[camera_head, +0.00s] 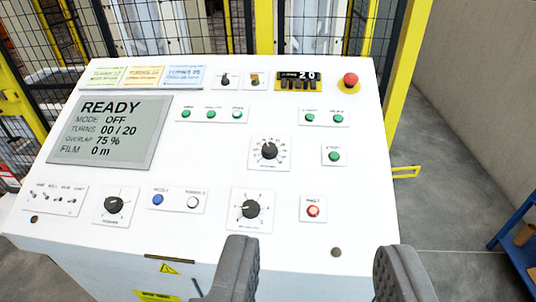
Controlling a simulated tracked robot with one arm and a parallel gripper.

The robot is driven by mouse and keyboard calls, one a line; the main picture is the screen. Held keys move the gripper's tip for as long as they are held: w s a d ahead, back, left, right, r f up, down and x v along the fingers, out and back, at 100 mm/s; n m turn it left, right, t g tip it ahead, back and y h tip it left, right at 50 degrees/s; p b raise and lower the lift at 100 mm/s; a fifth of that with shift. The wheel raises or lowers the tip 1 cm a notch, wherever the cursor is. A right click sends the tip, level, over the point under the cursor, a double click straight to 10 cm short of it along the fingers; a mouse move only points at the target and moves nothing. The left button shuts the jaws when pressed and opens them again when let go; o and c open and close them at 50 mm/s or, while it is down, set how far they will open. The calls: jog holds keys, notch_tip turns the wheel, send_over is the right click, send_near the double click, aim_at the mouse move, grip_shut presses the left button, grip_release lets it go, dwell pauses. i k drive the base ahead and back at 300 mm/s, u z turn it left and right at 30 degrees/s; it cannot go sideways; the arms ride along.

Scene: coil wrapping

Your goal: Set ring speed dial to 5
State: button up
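A sloped white control panel (215,145) carries three black rotary dials: an upper dial (269,150) right of centre, a lower middle dial (250,209) and a lower left dial (113,205). Their labels and scale numbers are too small to read, so I cannot tell which one is the ring speed dial or its setting. My gripper (315,250) is open and empty at the bottom of the view. Its two dark fingers are wide apart, below the lower middle dial in the picture and touching none of the dials.
A grey display (110,130) reads READY, MODE OFF, TURNS 00/20. Yellow-framed fencing stands behind; a blue shelf (520,245) is at right.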

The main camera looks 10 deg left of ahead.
aim_at(269, 150)
jog(key=z, duration=2.7)
jog(key=k, duration=0.75)
jog(key=u, duration=1.7)
jog(key=i, duration=1)
jog(key=z, duration=0.05)
